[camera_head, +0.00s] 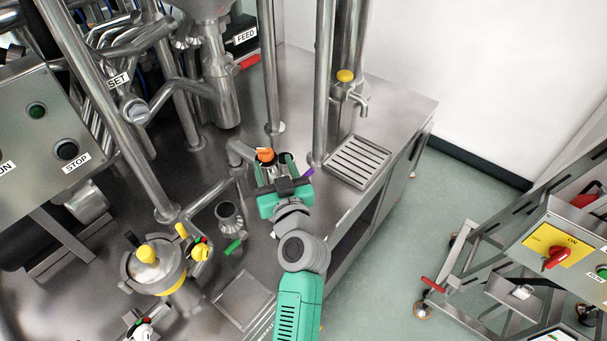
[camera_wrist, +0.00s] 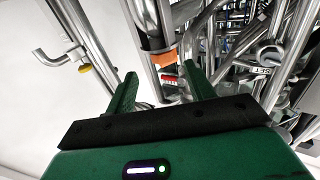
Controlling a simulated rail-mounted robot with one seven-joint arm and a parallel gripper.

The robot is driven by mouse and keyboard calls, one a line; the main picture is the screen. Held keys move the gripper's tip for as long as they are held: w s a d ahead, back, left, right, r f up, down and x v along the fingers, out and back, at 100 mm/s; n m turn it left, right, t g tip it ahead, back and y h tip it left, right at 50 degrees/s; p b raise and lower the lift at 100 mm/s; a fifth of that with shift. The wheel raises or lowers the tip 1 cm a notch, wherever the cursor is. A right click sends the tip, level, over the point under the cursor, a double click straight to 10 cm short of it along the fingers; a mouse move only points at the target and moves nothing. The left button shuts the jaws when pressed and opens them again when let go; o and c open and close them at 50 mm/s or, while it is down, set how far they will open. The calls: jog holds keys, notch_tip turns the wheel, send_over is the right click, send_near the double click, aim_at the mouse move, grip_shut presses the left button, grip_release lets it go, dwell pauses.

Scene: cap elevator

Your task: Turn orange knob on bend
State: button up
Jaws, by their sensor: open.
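The orange knob (camera_head: 265,154) sits on top of the end of a bent steel pipe (camera_head: 238,150), in the middle of the camera_head view. In the wrist view the orange knob (camera_wrist: 163,59) shows beyond the fingertips, between them in the picture. My green gripper (camera_head: 272,172) is close to the knob, on the near side of it. Its two fingers (camera_wrist: 162,78) are spread apart, with nothing held between them. I cannot tell whether a finger touches the pipe.
A steel upright (camera_head: 323,90) stands right of my gripper, near a drip grate (camera_head: 358,161) and a yellow-topped tap (camera_head: 345,76). A purple handle (camera_head: 308,172) is just right of the gripper. A yellow-knobbed vessel (camera_head: 150,272) stands at left.

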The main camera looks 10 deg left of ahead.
aim_at(264, 148)
jog(key=shift+s+a+f+n+g, duration=0.1)
jog(key=shift+s+f+n+g, duration=0.1)
jog(key=shift+n+g, duration=0.1)
jog(key=shift+w+a, duration=0.15)
jog(key=b+x, duration=0.1)
jog(key=x, duration=0.6)
jog(key=shift+w+a+r, duration=0.1)
jog(key=shift+w+a, duration=0.1)
jog(key=c, duration=0.9)
